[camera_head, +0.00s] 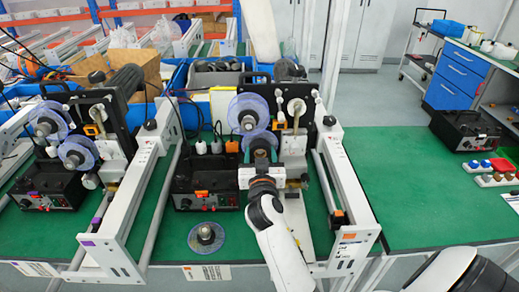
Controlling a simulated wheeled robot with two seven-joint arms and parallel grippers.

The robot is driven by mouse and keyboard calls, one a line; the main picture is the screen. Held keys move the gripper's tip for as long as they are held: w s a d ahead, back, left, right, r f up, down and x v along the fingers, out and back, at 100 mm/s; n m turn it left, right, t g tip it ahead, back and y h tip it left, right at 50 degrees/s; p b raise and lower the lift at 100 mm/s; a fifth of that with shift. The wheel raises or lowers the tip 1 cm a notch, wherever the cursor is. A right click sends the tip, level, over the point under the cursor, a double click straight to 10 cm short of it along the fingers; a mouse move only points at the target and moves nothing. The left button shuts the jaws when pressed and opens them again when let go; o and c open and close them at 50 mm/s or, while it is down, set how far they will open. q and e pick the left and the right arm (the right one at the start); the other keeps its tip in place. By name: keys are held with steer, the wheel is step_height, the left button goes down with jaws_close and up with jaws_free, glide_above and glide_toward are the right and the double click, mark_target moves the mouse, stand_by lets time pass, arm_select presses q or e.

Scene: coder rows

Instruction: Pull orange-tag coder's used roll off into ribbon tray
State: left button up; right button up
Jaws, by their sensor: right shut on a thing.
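The orange-tag coder (297,150) stands on the middle of the green bench, with an orange tag (348,237) on its white frame. A clear blue-edged disc (249,114) sits on its upper spindle. My right gripper (262,158) reaches in from below and is shut on the used roll (259,141) at the lower spindle. The gripper hides much of that roll, and I cannot tell whether it is clear of the spindle. My left gripper is not in view. I cannot tell which container is the ribbon tray.
A second coder (103,125) with a purple tag stands left. A clear disc with a dark hub (207,238) lies on the bench in front. Blue crates (222,78) stand behind. White rails flank the coder. The green bench top (390,185) at right is mostly clear.

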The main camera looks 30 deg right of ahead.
steer(key=shift+v, duration=2.4)
steer(key=shift+s+a+b, duration=0.1)
steer(key=shift+b, duration=0.2)
